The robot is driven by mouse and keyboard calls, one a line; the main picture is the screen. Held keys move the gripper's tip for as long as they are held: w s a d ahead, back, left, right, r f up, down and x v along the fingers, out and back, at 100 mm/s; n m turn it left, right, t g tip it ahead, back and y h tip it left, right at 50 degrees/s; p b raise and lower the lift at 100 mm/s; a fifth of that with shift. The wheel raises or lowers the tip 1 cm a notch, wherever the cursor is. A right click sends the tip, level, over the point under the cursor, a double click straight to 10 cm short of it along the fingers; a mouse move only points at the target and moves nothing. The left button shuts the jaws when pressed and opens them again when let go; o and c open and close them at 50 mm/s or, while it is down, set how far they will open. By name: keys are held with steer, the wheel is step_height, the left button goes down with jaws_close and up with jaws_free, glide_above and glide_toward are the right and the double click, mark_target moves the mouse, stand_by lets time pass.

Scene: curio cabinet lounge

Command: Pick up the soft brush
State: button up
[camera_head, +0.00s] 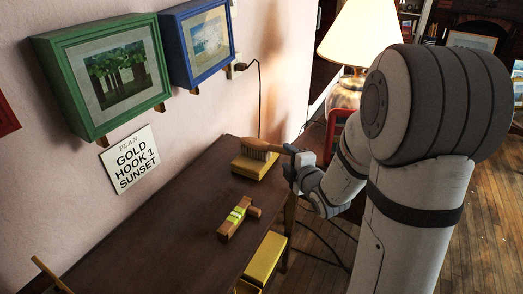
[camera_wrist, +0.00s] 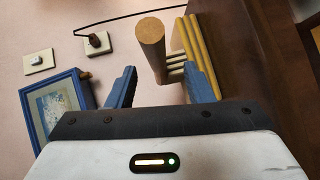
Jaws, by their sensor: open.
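The soft brush (camera_head: 262,147) has a wooden handle and pale bristles. It lies on a yellow block (camera_head: 248,168) on the dark wooden table, its handle end pointing toward my gripper (camera_head: 293,160). In the wrist view the round handle end of the brush (camera_wrist: 150,32) shows between and beyond the two blue fingers of my gripper (camera_wrist: 160,86). The fingers are apart and nothing is held. The handle appears nearer the left finger, but I cannot tell how deep it reaches between them. The yellow block (camera_wrist: 203,50) is beyond the right finger.
A wooden piece with a green-yellow band (camera_head: 236,218) lies nearer on the table (camera_head: 175,215). Green (camera_head: 95,130) and blue (camera_head: 176,72) framed pictures and a sign (camera_head: 131,160) are on the wall. A lamp (camera_head: 357,35) stands behind my arm. A yellow drawer (camera_head: 266,258) is at the table's side.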

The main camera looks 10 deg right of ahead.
mark_target(283, 152)
steer(key=x, duration=0.5)
steer(key=shift+w, duration=0.2)
steer(key=shift+c, duration=0.2)
steer(key=shift+r, duration=0.1)
jaws_close()
